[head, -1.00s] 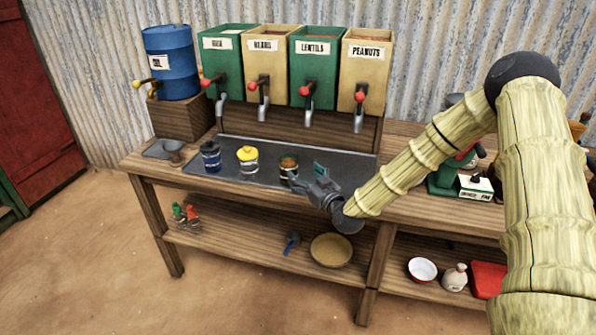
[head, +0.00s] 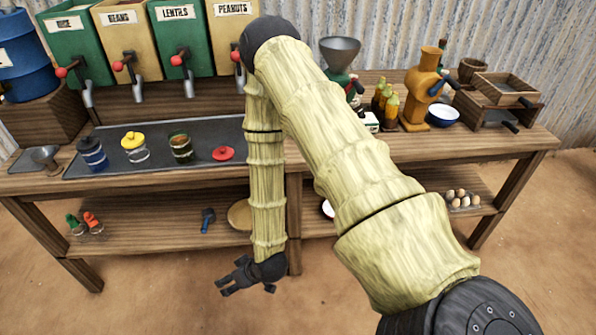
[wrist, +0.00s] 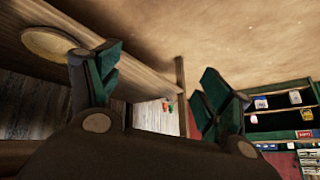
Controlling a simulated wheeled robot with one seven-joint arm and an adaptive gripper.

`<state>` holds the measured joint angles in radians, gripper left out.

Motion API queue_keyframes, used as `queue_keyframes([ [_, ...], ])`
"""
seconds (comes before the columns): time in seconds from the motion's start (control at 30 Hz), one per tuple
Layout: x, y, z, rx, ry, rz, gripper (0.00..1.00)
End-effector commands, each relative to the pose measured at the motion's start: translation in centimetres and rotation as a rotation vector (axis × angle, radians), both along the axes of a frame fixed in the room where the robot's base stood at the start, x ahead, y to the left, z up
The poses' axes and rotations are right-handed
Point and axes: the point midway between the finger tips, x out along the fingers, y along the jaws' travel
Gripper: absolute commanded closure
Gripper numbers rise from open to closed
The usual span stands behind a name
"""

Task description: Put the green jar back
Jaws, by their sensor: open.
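A glass jar with a dark green band (head: 181,148) stands upright and without a lid on the grey metal tray (head: 210,127). It is the rightmost of the jars there. A red lid (head: 223,153) lies on the tray to its right. My gripper (head: 228,286) is low in front of the bench, below the lower shelf's front edge and well away from the jar. In the wrist view my gripper (wrist: 158,90) is open, with nothing between its fingers. The jar does not show in the wrist view.
A blue jar (head: 92,153) and a yellow-lidded jar (head: 134,147) stand left of the green-banded jar. Dispensers with red-knobbed taps (head: 183,60) hang above the tray. The lower shelf holds a tan bowl (head: 239,215) and a blue scoop (head: 208,220). Floor in front is clear.

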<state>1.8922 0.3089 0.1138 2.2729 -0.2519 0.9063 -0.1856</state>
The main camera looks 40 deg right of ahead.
Motion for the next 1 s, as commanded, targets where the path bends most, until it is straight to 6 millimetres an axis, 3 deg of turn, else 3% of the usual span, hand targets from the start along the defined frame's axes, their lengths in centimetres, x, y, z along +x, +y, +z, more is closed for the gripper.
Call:
queue_keyframes([
  [0.03,-3.4,0.2,-1.5,-0.019,0.085,0.0,0.21],
  [0.2,-13.9,-0.8,-4.6,-0.095,0.347,-0.04,0.21],
  [0.3,-18.9,-1.7,-5.2,-0.142,0.464,-0.07,0.21],
  [0.4,-22.3,-2.4,-5.3,-0.179,0.545,-0.093,0.21],
  [0.5,-24.2,-2.9,-5.2,-0.201,0.589,-0.108,0.21],
  [0.6,-24.9,-3.1,-5.2,-0.209,0.604,-0.115,0.21],
  [1.0,-24.8,-3.1,-5.2,-0.208,0.604,-0.116,0.21],
])
